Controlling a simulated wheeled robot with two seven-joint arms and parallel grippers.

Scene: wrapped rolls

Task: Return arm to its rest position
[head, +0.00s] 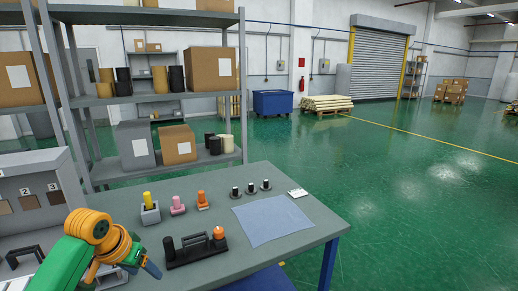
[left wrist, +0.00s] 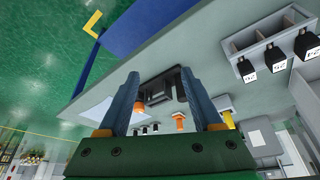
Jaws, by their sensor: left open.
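My left arm, green and orange, comes in at the lower left of the head view. My left gripper (head: 148,268) is by the near left part of the grey table (head: 320,221), left of a dark tray. In the left wrist view its two blue-grey fingers (left wrist: 160,76) stand wide apart, with nothing held between them. The dark tray (head: 208,254) has a handle, a black roll (head: 169,248) and an orange-topped piece (head: 219,233). The tray shows beyond the fingers in the left wrist view (left wrist: 158,92). My right gripper is in neither view.
A blue-grey cloth (head: 273,220) lies right of the tray. Yellow (head: 148,201), pink (head: 178,206) and orange (head: 202,200) pieces stand behind it, with several small black-and-white pieces further right. A grey numbered rack (head: 35,170) stands at left. Shelving (head: 150,100) rises behind the table.

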